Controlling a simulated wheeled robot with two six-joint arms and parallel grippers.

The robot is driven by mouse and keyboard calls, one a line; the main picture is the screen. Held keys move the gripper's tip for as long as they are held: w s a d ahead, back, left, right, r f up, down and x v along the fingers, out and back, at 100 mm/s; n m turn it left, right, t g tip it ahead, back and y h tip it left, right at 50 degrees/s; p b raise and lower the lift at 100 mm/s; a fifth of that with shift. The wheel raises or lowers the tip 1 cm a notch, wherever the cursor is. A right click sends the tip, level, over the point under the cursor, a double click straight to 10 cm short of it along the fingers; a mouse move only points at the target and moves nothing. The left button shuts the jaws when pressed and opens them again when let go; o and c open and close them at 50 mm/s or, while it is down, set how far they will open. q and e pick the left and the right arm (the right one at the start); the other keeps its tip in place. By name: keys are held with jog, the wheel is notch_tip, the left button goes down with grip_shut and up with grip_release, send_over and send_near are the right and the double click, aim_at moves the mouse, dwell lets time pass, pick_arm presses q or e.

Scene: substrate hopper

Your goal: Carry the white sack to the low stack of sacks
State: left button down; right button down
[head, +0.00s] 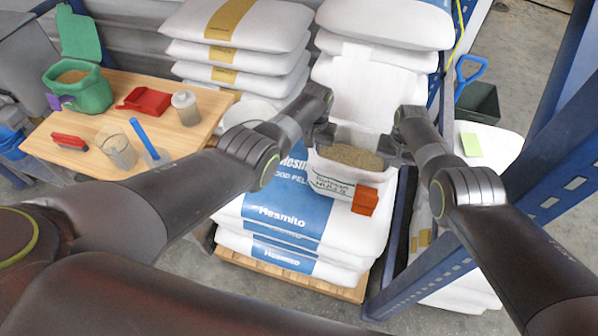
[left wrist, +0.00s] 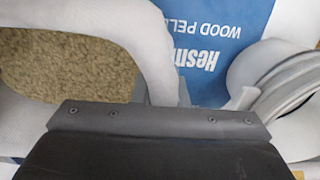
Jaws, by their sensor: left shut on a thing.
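The white sack (head: 332,182) is open at the top and filled with brown granules, with dark print ending in "HULLS" and an orange-red piece on its front. It is upright between my grippers, in front of or over the low stack of blue-and-white Hesmito sacks (head: 285,225); I cannot tell whether it touches them. My left gripper (head: 325,133) is shut on its left side. My right gripper (head: 391,150) is at its right rim, its jaws unclear. The left wrist view shows the granules (left wrist: 60,65), a white loop and the blue Hesmito print below.
Taller sack stacks (head: 240,55) stand behind. A wooden table (head: 190,145) at left holds a green container (head: 92,90), a red scoop and jars. A blue rack post (head: 425,285) rises close on the right. The low stack sits on a wooden pallet (head: 290,281).

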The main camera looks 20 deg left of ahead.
pick_arm(q)
jog(key=c, duration=1.9)
grip_release()
jog(key=shift+f, duration=0.2)
pick_arm(e)
jog(key=c, duration=1.9)
grip_release()
jog(key=shift+f, duration=0.25)
pick_arm(q)
jog(key=o, duration=0.4)
jog(key=shift+s+r, duration=0.15)
jog(key=shift+r, duration=0.05)
pick_arm(e)
jog(key=o, duration=0.4)
jog(key=shift+s+r, duration=0.15)
jog(key=shift+r, duration=0.1)
pick_arm(q)
jog(key=shift+o, duration=0.2)
pick_arm(e)
jog(key=shift+o, duration=0.2)
jog(key=shift+f, duration=0.1)
pick_arm(q)
jog(key=shift+r, duration=0.1)
notch_tip(320, 180, up, 12)
jog(key=shift+f, duration=0.15)
pick_arm(e)
jog(key=shift+r, duration=6.05)
